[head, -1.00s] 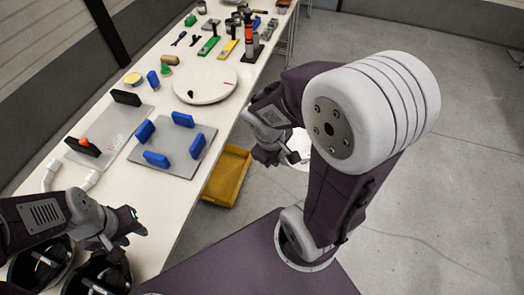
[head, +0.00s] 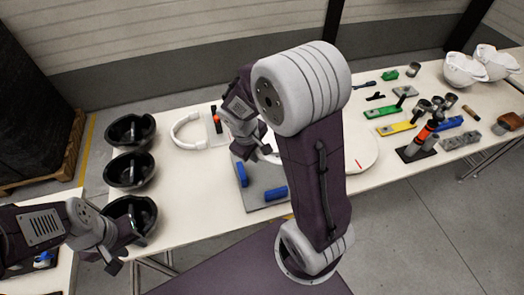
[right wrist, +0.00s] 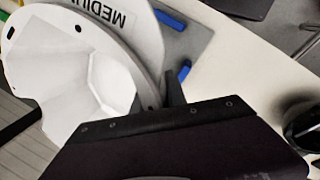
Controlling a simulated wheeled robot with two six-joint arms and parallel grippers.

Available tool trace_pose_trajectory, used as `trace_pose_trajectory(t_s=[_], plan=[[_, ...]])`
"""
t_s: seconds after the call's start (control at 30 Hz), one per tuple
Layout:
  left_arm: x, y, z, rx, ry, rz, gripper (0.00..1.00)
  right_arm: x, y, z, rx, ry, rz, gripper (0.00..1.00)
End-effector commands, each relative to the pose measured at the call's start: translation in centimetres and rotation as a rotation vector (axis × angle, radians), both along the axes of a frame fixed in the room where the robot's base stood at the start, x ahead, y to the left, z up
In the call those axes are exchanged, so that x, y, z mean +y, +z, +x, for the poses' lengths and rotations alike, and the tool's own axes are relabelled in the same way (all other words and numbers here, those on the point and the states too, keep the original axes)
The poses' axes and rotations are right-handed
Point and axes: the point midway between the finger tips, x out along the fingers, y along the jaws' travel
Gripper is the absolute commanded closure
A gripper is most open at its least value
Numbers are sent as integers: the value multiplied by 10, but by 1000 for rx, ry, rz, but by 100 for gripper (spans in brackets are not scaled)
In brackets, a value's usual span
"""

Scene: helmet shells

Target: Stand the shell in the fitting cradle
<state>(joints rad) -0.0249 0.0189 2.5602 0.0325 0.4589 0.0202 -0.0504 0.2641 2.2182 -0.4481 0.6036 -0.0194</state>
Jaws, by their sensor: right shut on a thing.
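My right gripper (head: 243,152) is shut on a white helmet shell, mostly hidden behind my right arm in the head view, where a small white part (head: 268,146) shows. In the right wrist view the shell (right wrist: 75,62) fills the upper left beside the fingers (right wrist: 163,98), with black lettering on its white edge area. The grey plate with blue blocks, apparently the fitting cradle (head: 262,198), lies below the right gripper, partly covered by my arm. The shell appears above or beside it; contact is unclear. My left gripper (head: 112,262) hangs near the front left; its jaws are unclear.
Several black shells (head: 130,170) stand on the table's left. A white headband-like ring (head: 186,128) lies near a plate with an orange ball (head: 216,118).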

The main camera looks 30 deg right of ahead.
Motion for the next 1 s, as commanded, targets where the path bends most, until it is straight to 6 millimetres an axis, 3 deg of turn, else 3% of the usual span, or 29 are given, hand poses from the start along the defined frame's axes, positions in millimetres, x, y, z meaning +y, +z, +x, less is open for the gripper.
trace_pose_trajectory(t_s=[0.03,0.13,0.57,0.77,1.0], plan=[[0,10,0,0,0,0,64,1,6,-1,2,6,0,100],[0,15,0,0,0,0,64,3,6,-3,1,11,0,100],[0,16,0,0,0,0,64,4,7,-4,-1,16,0,100],[0,6,0,0,0,0,64,4,-5,-4,-1,16,0,100],[0,-19,0,0,0,0,64,4,-32,-4,0,16,0,100]])
